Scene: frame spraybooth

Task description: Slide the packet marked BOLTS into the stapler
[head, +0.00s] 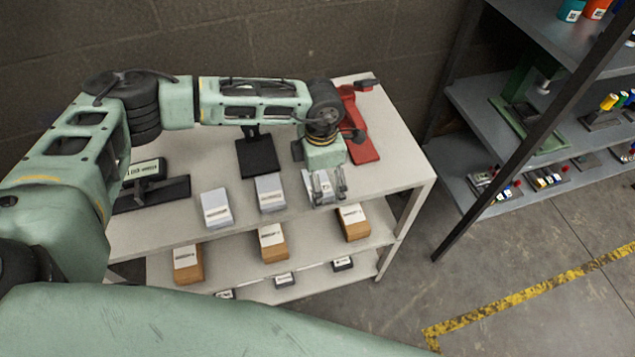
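A red stapler (360,128) stands at the back right of the light table. Three pale packets with small labels are in a row along the table's front: a left one (216,207), a middle one (269,193) and a right one (321,187). The label print is too small to read, so I cannot tell which says BOLTS. My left gripper (327,194) points down over the right packet, its fingers apart on either side of it. Whether they touch the packet is unclear. My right gripper is not in view.
A black stand (258,155) and a small display on a dark base (150,190) are on the table (180,228). Brown boxes (272,243) sit on the shelf below. A grey rack (475,115) stands to the right, with bare floor between.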

